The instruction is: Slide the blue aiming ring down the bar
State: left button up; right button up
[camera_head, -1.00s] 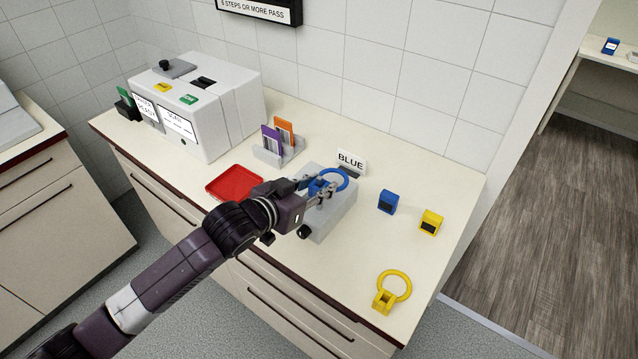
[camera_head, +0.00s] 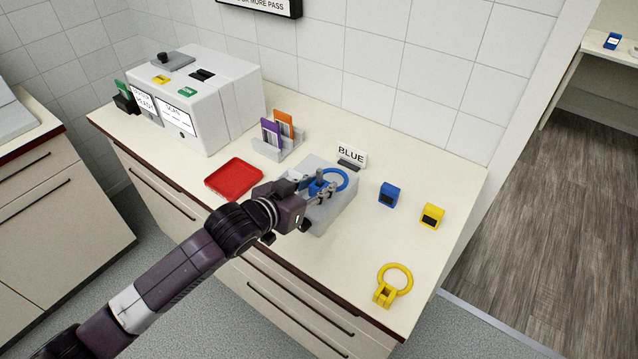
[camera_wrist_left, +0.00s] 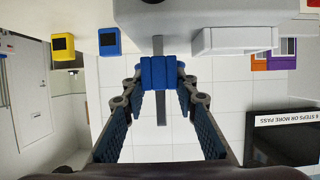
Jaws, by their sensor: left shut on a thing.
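The blue aiming ring (camera_head: 344,178) is at the top of a grey block-shaped device (camera_head: 340,212) on the counter. My left gripper (camera_head: 318,188) is shut on the ring's blue clamp part. In the left wrist view the blue clamp (camera_wrist_left: 158,73) sits between my fingertips, around or against a straight grey bar (camera_wrist_left: 161,110). The bar shows on both sides of the clamp. In the head view my gripper hides most of the bar and clamp. My right gripper is not in view.
A "BLUE" sign (camera_head: 351,155) stands behind the device. A red tray (camera_head: 233,178) and a card holder (camera_head: 279,146) are to the left. The white machine (camera_head: 215,105) stands far left.

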pick_arm(q)
jog(key=shift+f+b, duration=0.6)
jog(key=shift+f, duration=0.55)
jog(key=o, duration=1.2)
jog(key=v, duration=1.2)
